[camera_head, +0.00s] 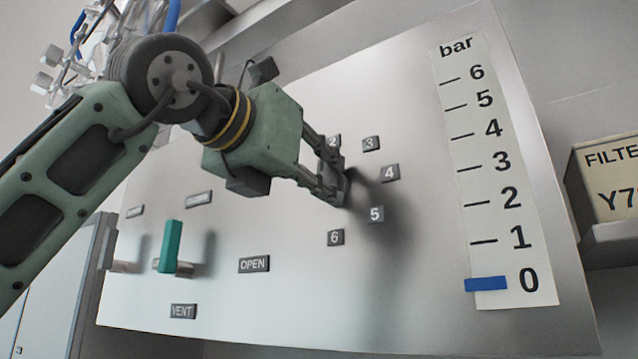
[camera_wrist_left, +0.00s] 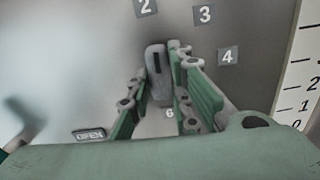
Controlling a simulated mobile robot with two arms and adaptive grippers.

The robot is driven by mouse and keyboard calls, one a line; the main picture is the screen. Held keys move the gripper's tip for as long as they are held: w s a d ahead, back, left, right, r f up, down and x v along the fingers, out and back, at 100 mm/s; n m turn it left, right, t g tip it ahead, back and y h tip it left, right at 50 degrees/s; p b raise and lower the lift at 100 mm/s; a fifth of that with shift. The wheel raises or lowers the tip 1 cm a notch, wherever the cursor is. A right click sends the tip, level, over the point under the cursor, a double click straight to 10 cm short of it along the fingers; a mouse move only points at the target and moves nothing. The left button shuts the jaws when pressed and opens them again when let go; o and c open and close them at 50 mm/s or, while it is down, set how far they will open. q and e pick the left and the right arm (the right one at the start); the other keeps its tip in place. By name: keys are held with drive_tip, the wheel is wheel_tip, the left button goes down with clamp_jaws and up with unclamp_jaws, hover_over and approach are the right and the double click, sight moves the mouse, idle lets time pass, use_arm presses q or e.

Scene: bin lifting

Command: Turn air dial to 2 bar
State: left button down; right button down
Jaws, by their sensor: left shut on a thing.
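The air dial (camera_wrist_left: 157,76) is a grey knob with a dark line near its upper end. In the left wrist view the line points up, roughly toward the 2 tag (camera_wrist_left: 147,7). My left gripper (camera_head: 335,186) is shut on the dial, one finger on each side; it hides most of the dial in the head view. Number tags around it include 3 (camera_head: 371,143), 4 (camera_head: 389,173), 5 (camera_head: 376,214) and 6 (camera_head: 336,237). The blue marker (camera_head: 485,284) on the bar scale (camera_head: 490,180) is level with 0. My right gripper is not in view.
A teal lever (camera_head: 171,246) sticks out of the panel (camera_head: 300,310) at the lower left, near the OPEN (camera_head: 254,264) and VENT (camera_head: 183,311) tags. A filter box (camera_head: 608,180) stands at the right. The panel between dial and scale is clear.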

use_arm(q)
drive_tip(key=shift+n, duration=0.6)
drive_tip(key=c, duration=1.6)
unclamp_jaws()
drive_tip(key=shift+s, duration=0.1)
drive_tip(key=v, duration=1.2)
